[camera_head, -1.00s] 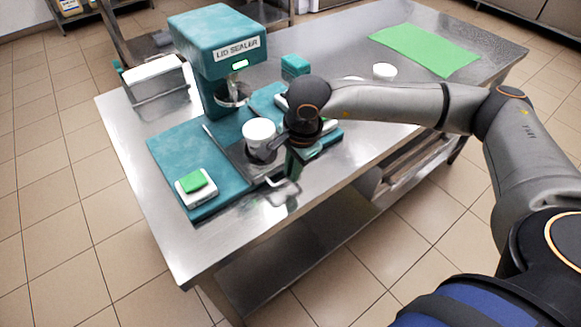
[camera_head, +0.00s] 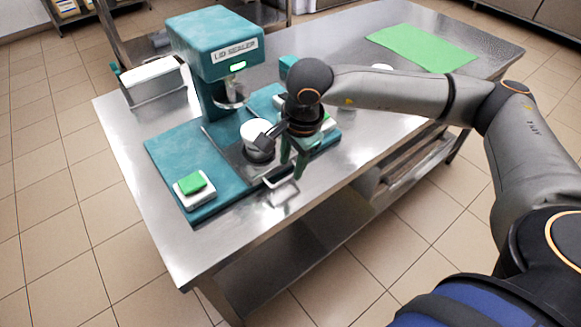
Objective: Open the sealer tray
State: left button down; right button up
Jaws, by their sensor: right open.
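The teal lid sealer (camera_head: 212,45) stands on the steel table with a lit green panel on its head. Its dark metal tray (camera_head: 229,146) lies on the teal base, in front of the sealing head, with a white cup (camera_head: 254,129) on it. The tray's pale metal handle (camera_head: 283,184) sticks out at the front edge of the base. My left gripper is out of view.
A white pad with a green block (camera_head: 192,183) sits on the base's left front corner. A white-topped metal holder (camera_head: 152,77) stands at the back left. A green mat (camera_head: 421,47) lies at the far right. My right forearm hides part of the tabletop.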

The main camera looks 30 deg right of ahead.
notch_tip(320, 180, up, 9)
jog(key=s, duration=0.1)
jog(key=shift+s, duration=0.35)
jog(key=shift+d+r, duration=0.1)
